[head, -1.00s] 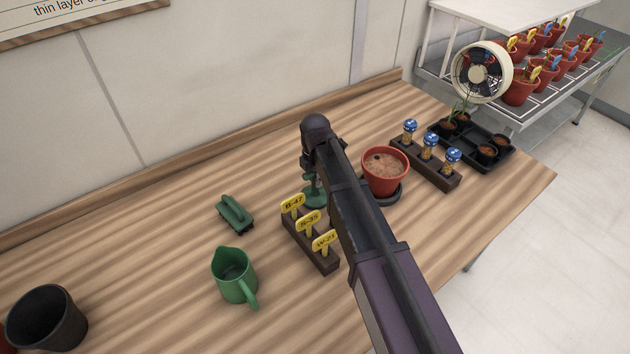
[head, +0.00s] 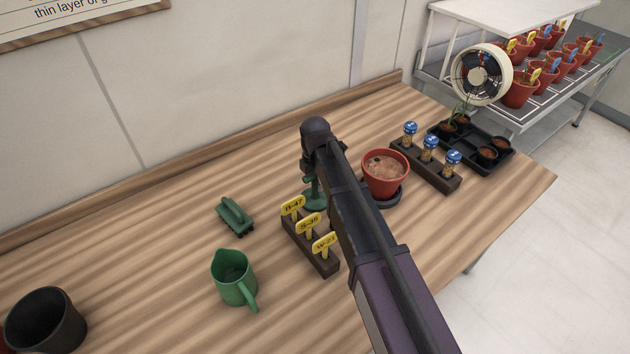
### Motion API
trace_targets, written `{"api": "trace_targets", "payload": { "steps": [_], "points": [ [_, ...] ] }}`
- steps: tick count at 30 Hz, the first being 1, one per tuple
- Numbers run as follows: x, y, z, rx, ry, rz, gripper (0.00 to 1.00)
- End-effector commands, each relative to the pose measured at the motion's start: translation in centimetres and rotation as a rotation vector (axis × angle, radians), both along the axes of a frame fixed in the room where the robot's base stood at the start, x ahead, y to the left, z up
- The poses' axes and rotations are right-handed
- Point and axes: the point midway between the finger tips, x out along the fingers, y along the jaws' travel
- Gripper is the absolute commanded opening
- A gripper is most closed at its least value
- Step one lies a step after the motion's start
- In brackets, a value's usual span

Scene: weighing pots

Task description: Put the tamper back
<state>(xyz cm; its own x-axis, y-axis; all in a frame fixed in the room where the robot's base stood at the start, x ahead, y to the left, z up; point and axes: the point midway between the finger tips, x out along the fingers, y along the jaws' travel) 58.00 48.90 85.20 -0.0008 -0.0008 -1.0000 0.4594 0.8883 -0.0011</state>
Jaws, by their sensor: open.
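The green tamper (head: 316,199) stands upright on the wooden table, behind the rack of yellow labels and left of the red pot. Its round base and part of its stem show; its top is hidden by my gripper and arm. My gripper (head: 309,174) points down at the tamper's upper end, with its jaws open. The fingertips are small and dark, and I cannot tell whether they touch the handle.
A red pot of soil (head: 386,181) stands on a black base right of my arm. A label rack (head: 318,258), green jug (head: 234,281), green block-shaped tool (head: 235,215), vial rack (head: 433,172) and black tray (head: 480,135) stand around. The left middle is clear.

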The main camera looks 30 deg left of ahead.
Motion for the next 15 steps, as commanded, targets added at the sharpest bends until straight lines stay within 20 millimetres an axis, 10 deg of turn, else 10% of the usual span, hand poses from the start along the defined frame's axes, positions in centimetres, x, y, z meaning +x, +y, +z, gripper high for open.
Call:
{"api": "trace_targets", "payload": {
  "steps": [15],
  "points": [
    [0.0,0.0,3.2,0.0,0.0,0.0,0.66]
  ]
}}
